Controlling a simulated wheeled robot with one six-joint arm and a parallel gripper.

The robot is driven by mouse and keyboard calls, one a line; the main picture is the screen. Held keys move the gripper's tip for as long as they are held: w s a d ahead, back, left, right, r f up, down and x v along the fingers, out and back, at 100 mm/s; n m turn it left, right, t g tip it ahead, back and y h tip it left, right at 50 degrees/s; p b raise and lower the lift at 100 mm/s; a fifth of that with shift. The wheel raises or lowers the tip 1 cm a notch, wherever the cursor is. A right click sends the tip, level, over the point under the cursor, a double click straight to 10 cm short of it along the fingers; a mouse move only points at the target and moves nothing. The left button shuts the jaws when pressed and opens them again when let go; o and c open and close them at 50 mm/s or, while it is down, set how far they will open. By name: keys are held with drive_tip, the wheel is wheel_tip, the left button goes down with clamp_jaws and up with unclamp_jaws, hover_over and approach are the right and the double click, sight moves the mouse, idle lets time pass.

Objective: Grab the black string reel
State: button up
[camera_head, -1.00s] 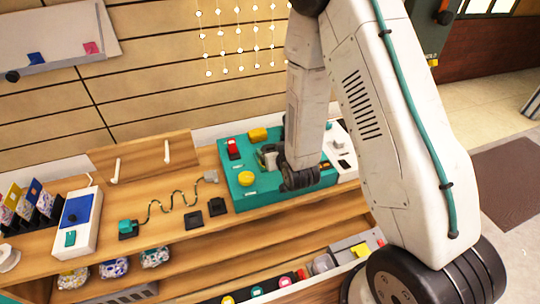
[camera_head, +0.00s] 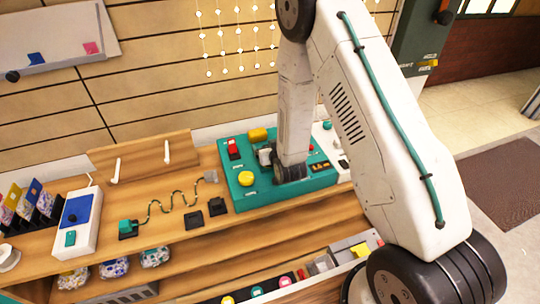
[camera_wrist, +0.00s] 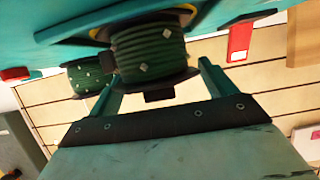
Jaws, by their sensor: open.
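In the wrist view, a reel (camera_wrist: 148,50) wound with dark green string has black flanges and pale specks. It stands against a teal surface, beside a yellow ring. My gripper (camera_wrist: 160,68) is open, with one teal finger on each side of this reel in the picture; I cannot tell whether either finger touches it. A second, similar green-wound reel (camera_wrist: 88,77) shows behind the left finger. In the head view my arm reaches down over the teal board (camera_head: 318,184), and it hides the reels.
The teal board carries a yellow button (camera_head: 246,178) and a red switch (camera_head: 233,149). A green-and-black cord (camera_head: 160,205) lies on the wooden bench left of it. A white box with a blue top (camera_head: 76,210) stands farther left. Several coloured round items sit on the lower shelf.

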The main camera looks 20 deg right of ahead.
drive_tip(key=c, duration=0.9)
drive_tip(key=shift+s, duration=0.1)
drive_tip(key=shift+c, duration=1.3)
drive_tip(key=shift+s, duration=0.1)
drive_tip(key=shift+c, duration=0.4)
